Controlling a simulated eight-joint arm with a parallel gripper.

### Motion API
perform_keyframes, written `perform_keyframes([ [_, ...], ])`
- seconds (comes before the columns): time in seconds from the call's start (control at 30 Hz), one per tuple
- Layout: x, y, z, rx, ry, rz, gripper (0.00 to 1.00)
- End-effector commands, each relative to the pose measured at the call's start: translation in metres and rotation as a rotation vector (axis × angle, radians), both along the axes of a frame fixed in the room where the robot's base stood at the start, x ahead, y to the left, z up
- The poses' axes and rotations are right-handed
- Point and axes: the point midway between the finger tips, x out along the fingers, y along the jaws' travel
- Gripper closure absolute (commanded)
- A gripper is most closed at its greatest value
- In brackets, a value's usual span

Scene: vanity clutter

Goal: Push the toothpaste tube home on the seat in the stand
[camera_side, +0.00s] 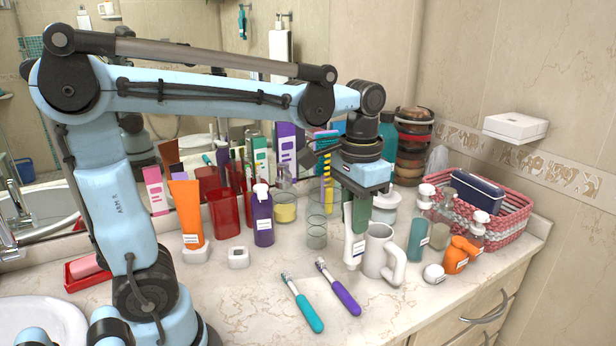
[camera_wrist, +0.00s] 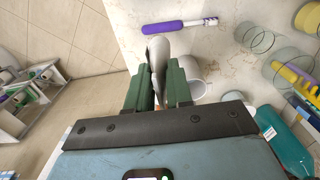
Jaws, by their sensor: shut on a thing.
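My gripper (camera_side: 357,212) is shut on a white tube (camera_side: 350,247) that hangs upright below it. In the wrist view the pale tube (camera_wrist: 158,52) sits between the two green fingers (camera_wrist: 156,85). A small white holder (camera_side: 238,257) with a dark opening stands empty on the counter, well to the left of the held tube. An orange tube (camera_side: 186,212) stands upright, cap down, in another small white holder (camera_side: 195,256). The frames do not show for certain which holder is the task's stand. The held tube's lower end is close to the white mug.
The white mug (camera_side: 377,255) stands just right of the held tube, glass jars (camera_side: 317,232) to its left. A teal toothbrush (camera_side: 308,313) and a purple one (camera_side: 342,295) lie in front. Bottles (camera_side: 419,238) and a pink basket (camera_side: 510,220) crowd the right.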

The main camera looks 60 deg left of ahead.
Motion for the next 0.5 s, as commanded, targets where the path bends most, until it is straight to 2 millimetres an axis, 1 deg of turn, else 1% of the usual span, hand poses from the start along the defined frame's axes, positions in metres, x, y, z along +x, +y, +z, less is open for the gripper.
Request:
perform_keyframes([
  [0.37, 0.0001, 0.0005, 0.0001, 0.0, 0.0, -0.002, 0.91],
  [0.47, -0.0005, 0.0044, 0.0003, 0.0, 0.0, 0.002, 0.91],
  [0.5, -0.0011, 0.0086, 0.0004, 0.0, 0.0, 0.007, 0.91],
])
